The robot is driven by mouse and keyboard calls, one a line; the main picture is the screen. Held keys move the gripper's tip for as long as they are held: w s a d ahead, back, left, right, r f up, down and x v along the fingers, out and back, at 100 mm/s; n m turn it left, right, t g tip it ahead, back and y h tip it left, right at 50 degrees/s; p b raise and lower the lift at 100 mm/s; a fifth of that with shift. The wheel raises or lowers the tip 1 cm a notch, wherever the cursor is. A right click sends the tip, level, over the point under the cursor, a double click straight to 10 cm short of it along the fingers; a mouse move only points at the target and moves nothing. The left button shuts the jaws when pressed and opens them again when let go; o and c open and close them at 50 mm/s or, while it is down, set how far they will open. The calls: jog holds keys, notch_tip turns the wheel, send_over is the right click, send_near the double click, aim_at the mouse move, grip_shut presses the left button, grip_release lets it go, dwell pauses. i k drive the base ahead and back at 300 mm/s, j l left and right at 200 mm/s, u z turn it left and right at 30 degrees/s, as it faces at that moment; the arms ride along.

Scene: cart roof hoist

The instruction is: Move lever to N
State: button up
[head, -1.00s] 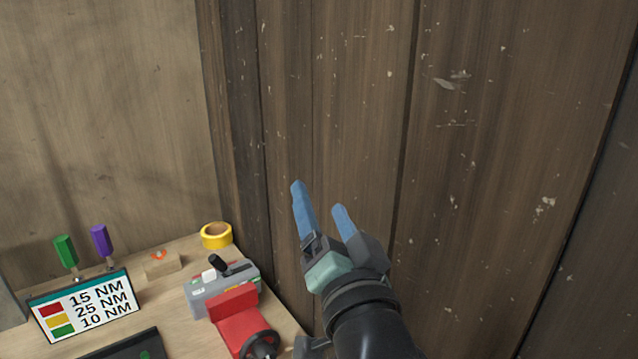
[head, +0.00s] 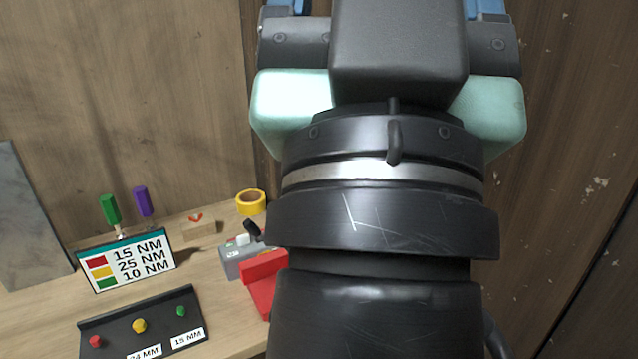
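The grey control box (head: 232,264) sits on the workbench at the lower left of the picture. Its short black lever (head: 251,230) tilts up from the top, beside a white block (head: 242,240). My gripper (head: 388,10) is large and close to the camera, up and right of the box and overlapping nothing of the lever's tip. Its two blue fingers stand wide apart at the top edge, where their tips are cut off. No held object shows.
A red device (head: 262,285) stands in front of the box, partly hidden. Yellow tape (head: 251,202), a wooden block (head: 200,231), green (head: 109,209) and purple (head: 142,201) handles, a torque sign (head: 127,259) and a black panel with knobs (head: 150,325) share the bench (head: 30,310).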

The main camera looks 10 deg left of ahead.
aim_at(249, 225)
jog(key=i+j, duration=1.05)
jog(key=j, duration=0.15)
